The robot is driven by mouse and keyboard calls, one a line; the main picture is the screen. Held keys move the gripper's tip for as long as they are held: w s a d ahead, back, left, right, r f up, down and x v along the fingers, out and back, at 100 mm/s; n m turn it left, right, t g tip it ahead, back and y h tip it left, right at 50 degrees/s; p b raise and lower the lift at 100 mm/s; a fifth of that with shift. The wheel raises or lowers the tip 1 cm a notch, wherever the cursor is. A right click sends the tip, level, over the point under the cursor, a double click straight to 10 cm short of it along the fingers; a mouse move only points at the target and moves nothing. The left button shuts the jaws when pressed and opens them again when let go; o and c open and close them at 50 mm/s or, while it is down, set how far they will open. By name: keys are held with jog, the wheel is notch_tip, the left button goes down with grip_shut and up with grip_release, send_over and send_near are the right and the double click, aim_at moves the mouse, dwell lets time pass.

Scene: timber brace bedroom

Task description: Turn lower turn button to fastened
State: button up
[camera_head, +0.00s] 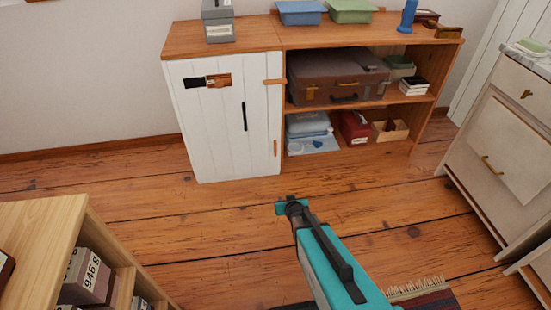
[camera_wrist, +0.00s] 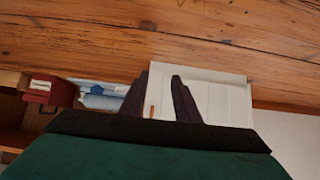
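A white plank door (camera_head: 222,120) closes the left part of a wooden cabinet. The lower turn button (camera_head: 275,148) is a small wooden bar standing upright near the door's right edge, low down. The upper turn button (camera_head: 275,82) lies horizontal across that edge. My gripper (camera_head: 291,203) is above the floor in front of the cabinet, apart from both buttons. In the wrist view, my two dark fingers (camera_wrist: 160,76) are apart with nothing between them. The white door (camera_wrist: 215,98) appears beyond them, and the lower turn button (camera_wrist: 151,111) shows between the fingers.
Open shelves right of the door hold a brown suitcase (camera_head: 335,78), a red box (camera_head: 354,127) and folded blue cloth (camera_head: 308,124). A white drawer unit (camera_head: 505,140) stands right, a wooden shelf (camera_head: 40,215) front left. The floor (camera_head: 215,225) before the door is clear.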

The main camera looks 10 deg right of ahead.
aim_at(276, 149)
jog(key=w+r+t+b, duration=0.5)
jog(key=w+t+b, duration=0.3)
jog(key=w+b, duration=0.4)
jog(key=shift+w+b, duration=0.4)
jog(key=shift+b, duration=0.05)
jog(key=shift+w+f, duration=0.1)
jog(key=shift+w, duration=0.05)
jog(key=w+b, duration=0.4)
jog(key=w, duration=0.7)
jog(key=shift+f+b, duration=0.1)
jog(key=shift+b, duration=0.2)
jog(key=shift+w+b, duration=0.45)
jog(key=shift+w, duration=0.85)
